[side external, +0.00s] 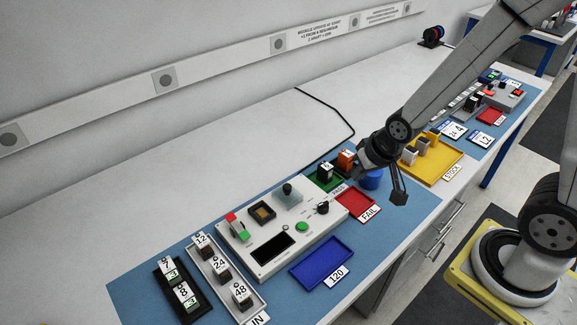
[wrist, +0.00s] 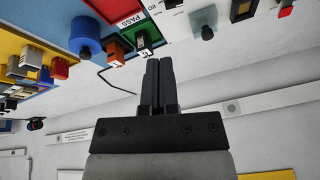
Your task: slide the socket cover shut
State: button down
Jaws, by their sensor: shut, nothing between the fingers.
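The test panel (side external: 270,255) is a light grey box on the blue mat. The socket cover (side external: 288,197) is a translucent plate with a black knob, lying just right of the socket. In the wrist view the cover (wrist: 207,32) and socket (wrist: 243,10) show near the top edge. My gripper (side external: 399,198) is shut and empty, raised right of the panel, beyond the red FAIL tray, and apart from the cover. In the wrist view its fingertips (wrist: 166,61) are together.
A red-and-green switch (side external: 237,226) stands left of the socket, and a black rotary knob (side external: 322,207) right of it. A blue cylinder (side external: 372,180) is near my gripper. A blue tray (side external: 322,262) lies in front.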

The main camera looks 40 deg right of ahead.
jog(key=w+a+f+m+t, duration=0.1)
jog(key=w+f+m+t, duration=0.1)
jog(key=w+f+m, duration=0.1)
jog(key=shift+w+a+f+m+t+y, duration=0.15)
jog(key=shift+w+f+m+t+y, duration=0.25)
jog(key=shift+w+m, duration=0.4)
jog(key=shift+f, duration=0.1)
send_near(292, 191)
jog(key=shift+w+d+f, duration=0.1)
jog(key=shift+d+f, duration=0.3)
jog(key=shift+f, duration=0.35)
jog(key=shift+w+d+f, duration=0.1)
jog(key=shift+d+f, duration=0.3)
jog(key=shift+f, duration=0.35)
jog(key=shift+d+f, duration=0.4)
jog(key=shift+f, duration=0.4)
jog(key=shift+w+a+r, duration=0.1)
jog(key=shift+w+a, duration=1.25)
jog(key=shift+a, duration=4.8)
jog(key=shift+s, duration=0.1)
